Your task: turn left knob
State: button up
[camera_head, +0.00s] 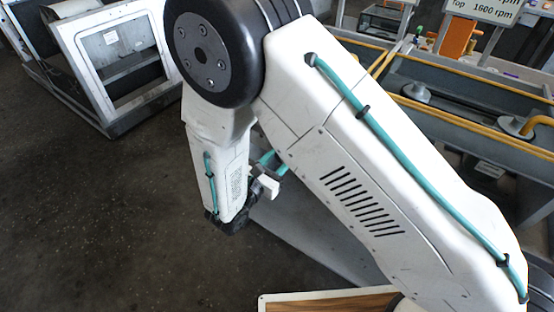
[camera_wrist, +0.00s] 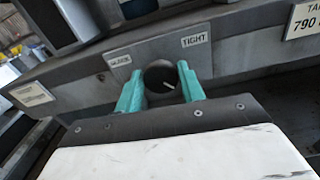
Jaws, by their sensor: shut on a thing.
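In the wrist view a dark round knob (camera_wrist: 158,73) sits on a grey metal panel (camera_wrist: 240,50). A short pale mark shows on its face, toward the lower right. A label reading "TIGHT" (camera_wrist: 194,40) is at its upper right, and a blurred label, perhaps "SLACK" (camera_wrist: 121,60), is at its left. My gripper (camera_wrist: 160,80) has its two teal fingers on either side of the knob and is shut on it. The knob's lower part is hidden by my wrist. In the head view my arm covers the middle, and the knob cannot be made out.
A plate reading "790" (camera_wrist: 309,18) is at the wrist view's upper right. In the head view, grey bins with yellow edges (camera_head: 470,68) stand at the right, a white-framed housing (camera_head: 75,45) at the upper left. Dark floor (camera_head: 90,200) is clear at the left.

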jog(key=n, duration=0.5)
jog(key=shift+w+a, duration=0.1)
jog(key=shift+a, duration=0.1)
jog(key=n, duration=0.5)
jog(key=shift+w+a, duration=0.1)
jog(key=n, duration=0.6)
jog(key=shift+f, duration=0.15)
jog(key=n, duration=0.5)
jog(key=shift+f+n, duration=0.15)
jog(key=shift+n, duration=0.15)
jog(key=o, duration=1)
jog(key=shift+a, duration=0.1)
jog(key=shift+c, duration=0.2)
